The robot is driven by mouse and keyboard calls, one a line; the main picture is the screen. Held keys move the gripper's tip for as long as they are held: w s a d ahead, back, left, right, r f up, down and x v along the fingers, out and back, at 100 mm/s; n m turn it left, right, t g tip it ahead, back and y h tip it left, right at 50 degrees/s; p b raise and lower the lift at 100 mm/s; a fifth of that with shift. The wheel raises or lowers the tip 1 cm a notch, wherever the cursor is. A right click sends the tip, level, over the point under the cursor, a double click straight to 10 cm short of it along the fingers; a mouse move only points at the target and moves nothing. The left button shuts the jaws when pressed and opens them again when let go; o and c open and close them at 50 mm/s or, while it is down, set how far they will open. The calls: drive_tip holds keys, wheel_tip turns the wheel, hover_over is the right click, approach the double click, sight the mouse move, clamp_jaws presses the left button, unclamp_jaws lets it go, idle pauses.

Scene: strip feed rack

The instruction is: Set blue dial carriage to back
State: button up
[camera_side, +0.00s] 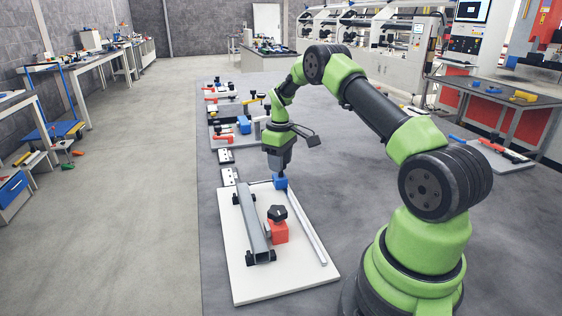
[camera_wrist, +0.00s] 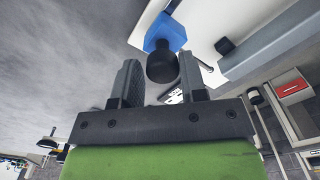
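The blue dial carriage (camera_side: 281,184) sits at the far end of the thin metal rail (camera_side: 305,225) on the right part of a white plate (camera_side: 240,285). In the wrist view the blue carriage (camera_wrist: 168,34) carries a black knob (camera_wrist: 162,66). My gripper (camera_side: 281,173) is directly above the carriage. In the wrist view my gripper (camera_wrist: 161,80) has its two fingers apart, with the knob between their tips. A gap shows on the left of the knob; the right finger is close to it, and contact is unclear. The side view hides most of the knob.
A red block (camera_side: 278,232) with a black star knob (camera_side: 277,212) stands beside a wide grey rail (camera_side: 254,228) with black end brackets. Small black-and-white plates (camera_side: 226,157) and another fixture plate (camera_side: 235,122) lie farther back. The grey surface left of the plate is clear.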

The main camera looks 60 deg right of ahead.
drive_tip(key=o, duration=0.3)
wheel_tip(320, 180, up, 10)
idle(0.5)
drive_tip(key=s+a+r+m+t, duration=0.1)
drive_tip(key=s+a+r+t, duration=0.15)
drive_tip(key=a+r, duration=0.5)
drive_tip(key=s+a+r+m+t, duration=0.1)
drive_tip(key=s+a+r, duration=0.2)
drive_tip(key=a+r, duration=0.5)
drive_tip(key=s+a+f+m+t+y, duration=0.2)
drive_tip(key=s+a+t, duration=0.1)
drive_tip(key=s+a, duration=0.8)
drive_tip(key=s, duration=0.3)
drive_tip(key=shift+s+a+t, duration=0.25)
drive_tip(key=shift+s+t, duration=0.1)
